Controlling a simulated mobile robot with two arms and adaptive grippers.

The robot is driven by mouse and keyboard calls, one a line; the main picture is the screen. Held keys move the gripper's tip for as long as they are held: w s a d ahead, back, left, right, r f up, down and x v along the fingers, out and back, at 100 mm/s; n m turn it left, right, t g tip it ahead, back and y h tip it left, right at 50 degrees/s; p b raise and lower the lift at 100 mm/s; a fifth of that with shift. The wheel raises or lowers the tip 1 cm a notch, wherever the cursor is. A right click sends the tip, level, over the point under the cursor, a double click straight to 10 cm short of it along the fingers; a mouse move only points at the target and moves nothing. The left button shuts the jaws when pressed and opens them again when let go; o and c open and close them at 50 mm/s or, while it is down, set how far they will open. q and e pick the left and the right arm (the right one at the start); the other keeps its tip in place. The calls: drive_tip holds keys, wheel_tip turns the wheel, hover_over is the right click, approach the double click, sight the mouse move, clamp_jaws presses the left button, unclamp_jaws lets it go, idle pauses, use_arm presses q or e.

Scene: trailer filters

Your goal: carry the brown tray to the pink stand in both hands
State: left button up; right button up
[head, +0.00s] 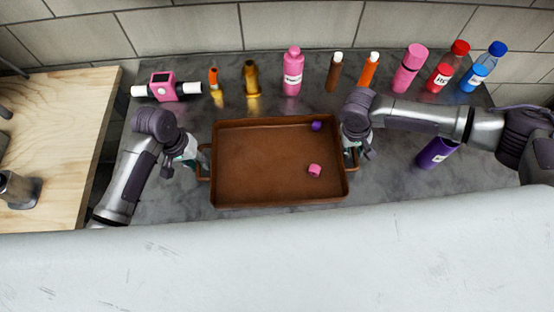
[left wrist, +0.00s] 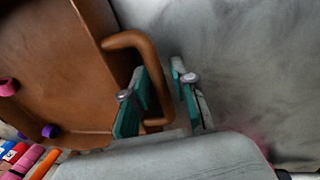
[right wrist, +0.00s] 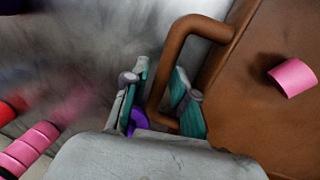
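The brown tray (head: 270,150) lies on the dark counter in the middle of the head view, with a handle at each end. A small purple piece (head: 316,126) and a small pink piece (head: 315,170) lie in it. My left gripper (left wrist: 162,95) is open, its fingers on either side of the left handle (left wrist: 153,60), with a gap visible. My right gripper (right wrist: 158,98) is open around the right handle (right wrist: 170,60), which runs between its fingers. I cannot clearly identify a pink stand; a pink device with white ends (head: 162,86) sits at the back left.
Bottles and tubes line the back, including a pink bottle (head: 292,72), an orange tube (head: 369,70) and a red-capped bottle (head: 440,77). A purple cylinder (head: 436,152) lies right of the tray, near my right arm. A wooden table (head: 70,110) is at left.

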use_arm(q)
drive_tip(key=shift+f, duration=0.15)
use_arm(e)
drive_tip(key=shift+f, duration=0.15)
use_arm(q)
clamp_jaws()
use_arm(e)
clamp_jaws()
